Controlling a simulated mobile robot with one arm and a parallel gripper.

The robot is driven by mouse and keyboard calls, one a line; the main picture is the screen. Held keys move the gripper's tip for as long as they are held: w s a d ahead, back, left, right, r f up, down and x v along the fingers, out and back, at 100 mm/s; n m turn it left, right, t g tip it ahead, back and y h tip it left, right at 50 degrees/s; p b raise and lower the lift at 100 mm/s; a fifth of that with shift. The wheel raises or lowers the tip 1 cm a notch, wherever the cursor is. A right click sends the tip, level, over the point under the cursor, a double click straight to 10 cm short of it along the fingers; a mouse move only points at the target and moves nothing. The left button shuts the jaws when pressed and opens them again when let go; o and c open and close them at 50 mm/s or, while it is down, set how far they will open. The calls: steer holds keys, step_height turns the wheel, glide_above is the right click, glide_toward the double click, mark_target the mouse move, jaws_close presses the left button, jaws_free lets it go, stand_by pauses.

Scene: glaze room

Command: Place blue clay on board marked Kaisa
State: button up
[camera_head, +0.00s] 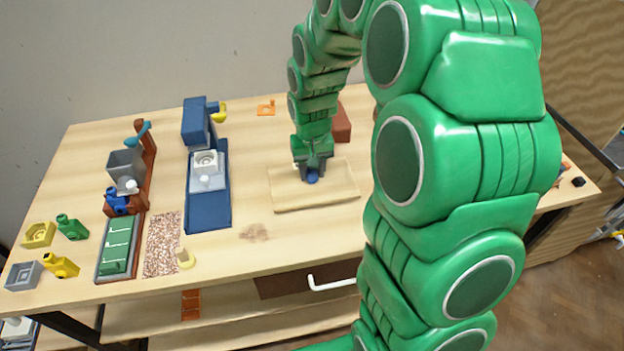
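A small round blue lump (312,178), which looks like the blue clay, is at the fingertips of my gripper (312,170). My gripper points down over a pale wooden board (337,199) in the middle of the table. The lump is over or on the board; I cannot tell whether it touches the surface. The fingers are close around the lump, but at this size I cannot tell whether they grip it. No name is readable on the board.
A blue machine (208,214) with a white part stands left of the board. Further left are a green-topped tray (117,250), a speckled mat (162,243) and several small coloured pieces. A reddish block (342,122) stands behind my gripper. My arm hides the table's right part.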

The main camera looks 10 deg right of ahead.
steer(key=o, duration=1)
step_height(320, 180, up, 8)
steer(key=shift+f, duration=0.1)
steer(key=shift+g, duration=0.9)
steer(key=s+r, duration=0.2)
steer(key=s, duration=0.8)
steer(key=s+d+r, duration=0.1)
steer(key=s+r, duration=0.2)
steer(key=s, duration=0.8)
steer(key=s+d+r, duration=0.1)
steer(key=s+r, duration=0.1)
steer(key=s, duration=0.9)
steer(key=shift+r, duration=0.15)
